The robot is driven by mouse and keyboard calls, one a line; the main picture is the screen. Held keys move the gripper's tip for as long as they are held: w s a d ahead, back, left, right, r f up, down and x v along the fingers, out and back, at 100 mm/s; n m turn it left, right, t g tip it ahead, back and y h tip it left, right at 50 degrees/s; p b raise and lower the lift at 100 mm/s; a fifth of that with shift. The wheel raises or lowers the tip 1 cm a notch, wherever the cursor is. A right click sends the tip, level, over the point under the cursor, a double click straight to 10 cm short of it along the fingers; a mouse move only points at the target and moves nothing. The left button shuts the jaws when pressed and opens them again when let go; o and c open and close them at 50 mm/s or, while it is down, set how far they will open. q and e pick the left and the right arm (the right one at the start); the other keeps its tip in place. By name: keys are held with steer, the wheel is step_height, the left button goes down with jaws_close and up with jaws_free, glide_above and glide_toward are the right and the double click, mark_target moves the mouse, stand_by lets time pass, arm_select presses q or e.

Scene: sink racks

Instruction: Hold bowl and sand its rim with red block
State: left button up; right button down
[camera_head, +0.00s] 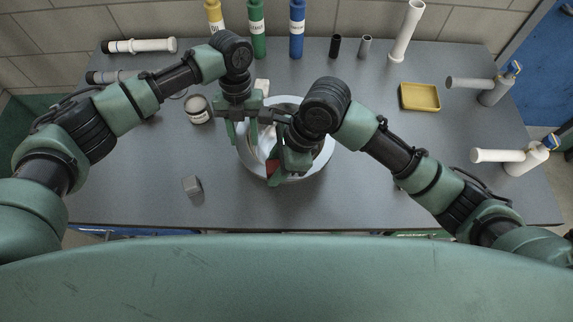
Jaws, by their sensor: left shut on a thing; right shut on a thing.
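A pale round bowl (316,164) stands on the grey table near the middle, partly hidden by both arms. My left gripper (250,128) is shut on the bowl at its upper left rim. My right gripper (281,166) is over the lower part of the bowl, shut on the red block (272,168). The block is at the bowl's lower left inner side, close to the rim. Whether it touches the rim cannot be told from this view.
A jar (198,109) and a small grey block (192,186) lie left of the bowl. A yellow tray (420,97) is at right. Yellow (214,16), green (257,30) and blue (297,30) bottles stand at the back. White tube-shaped items lie near the right edge.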

arm_select(q)
steer(key=shift+s+f, duration=0.1)
steer(key=shift+s, duration=0.05)
arm_select(e)
steer(key=shift+a, duration=0.7)
steer(key=shift+r, duration=4.1)
steer(key=shift+d, duration=0.1)
arm_select(q)
steer(key=o, duration=1.3)
steer(key=shift+o, duration=0.2)
steer(key=v, duration=1.2)
